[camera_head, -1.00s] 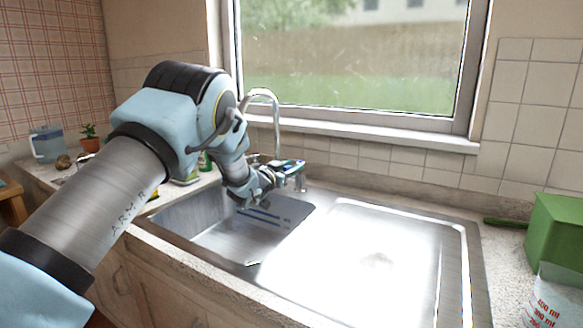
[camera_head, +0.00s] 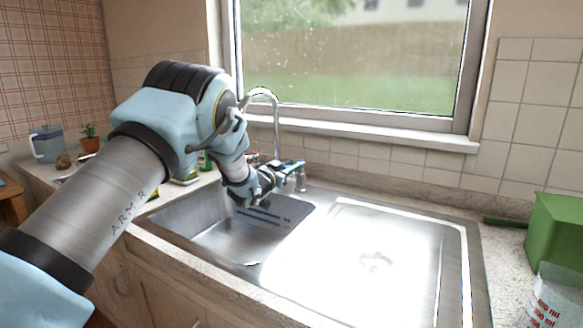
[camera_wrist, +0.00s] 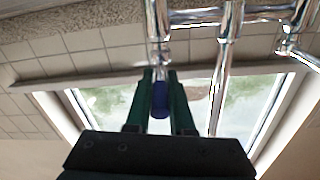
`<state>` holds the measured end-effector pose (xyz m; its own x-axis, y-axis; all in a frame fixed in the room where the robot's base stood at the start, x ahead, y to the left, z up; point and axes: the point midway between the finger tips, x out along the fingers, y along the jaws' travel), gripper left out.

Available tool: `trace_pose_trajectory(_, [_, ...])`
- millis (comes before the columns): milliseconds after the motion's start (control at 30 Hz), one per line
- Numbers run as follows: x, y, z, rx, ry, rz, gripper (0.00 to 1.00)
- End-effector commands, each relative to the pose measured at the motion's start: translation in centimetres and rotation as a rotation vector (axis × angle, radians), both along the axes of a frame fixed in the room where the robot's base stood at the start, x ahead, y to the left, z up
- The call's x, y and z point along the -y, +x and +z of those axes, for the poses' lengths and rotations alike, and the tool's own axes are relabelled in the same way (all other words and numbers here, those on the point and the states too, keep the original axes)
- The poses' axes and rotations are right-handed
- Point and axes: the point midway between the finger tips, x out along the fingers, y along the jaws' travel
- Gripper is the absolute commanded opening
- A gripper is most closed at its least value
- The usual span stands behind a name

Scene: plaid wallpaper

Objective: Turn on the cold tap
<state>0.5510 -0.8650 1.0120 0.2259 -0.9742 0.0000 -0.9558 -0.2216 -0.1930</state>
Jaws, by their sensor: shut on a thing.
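The cold tap (camera_wrist: 160,98) has a blue handle, which shows in the wrist view between my two dark green fingers. My gripper (camera_wrist: 161,80) is shut on this handle, with a finger on each side. In the head view my gripper (camera_head: 290,166) is at the back of the sink, by the chrome tap fittings (camera_head: 301,181). My own wrist hides most of the handle there. The chrome spout (camera_head: 266,94) curves up behind my arm. Chrome pipes (camera_wrist: 200,17) cross the top of the wrist view. I cannot make out any water stream.
The steel sink basin (camera_head: 245,238) lies below my gripper, with the drainer (camera_head: 350,260) to its right. The window (camera_head: 350,60) is behind. A green box (camera_head: 560,240) and a measuring cup (camera_head: 555,298) stand at the right. A plant (camera_head: 90,138) and a jug (camera_head: 47,144) stand at the left.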

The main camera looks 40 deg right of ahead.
Motion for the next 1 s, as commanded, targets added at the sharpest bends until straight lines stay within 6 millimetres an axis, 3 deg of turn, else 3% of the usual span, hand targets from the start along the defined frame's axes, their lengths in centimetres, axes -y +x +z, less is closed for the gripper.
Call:
trace_pose_trajectory(600, [0.1, -0.1, -0.1, 0.001, -0.001, 0.010, 0.00])
trace_pose_trajectory(1000, [0.7, -1.5, -0.5, 0.004, -0.009, 0.223, 0.00])
